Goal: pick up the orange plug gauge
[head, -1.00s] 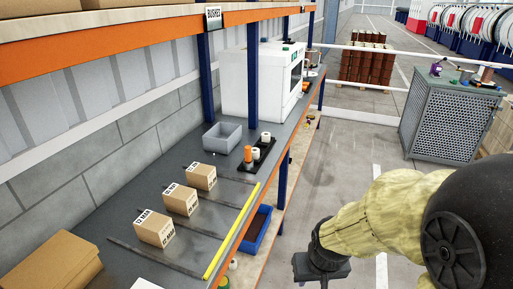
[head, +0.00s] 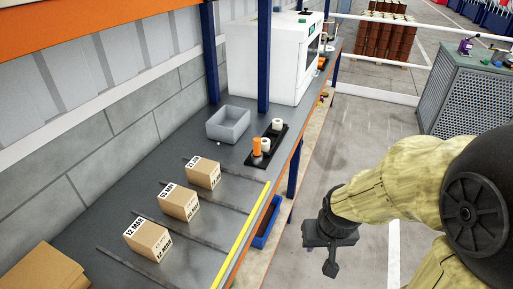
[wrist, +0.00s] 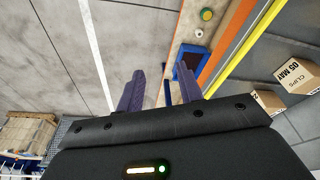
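The orange plug gauge (head: 257,147) stands upright in a black tray (head: 274,137) on the grey shelf, with white-topped pieces beside it. My gripper (head: 331,258) is out over the aisle floor, to the right of the shelf and well apart from the gauge. In the wrist view my gripper's two dark fingers (wrist: 160,92) are spread apart with nothing between them. The orange gauge is not visible in the wrist view.
A grey bin (head: 228,124) stands behind the tray, left of a blue post (head: 264,60). Several cartons (head: 178,202) sit between dark rails at the front. A yellow strip (head: 240,236) runs along the shelf edge. A blue bin (head: 267,222) is below.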

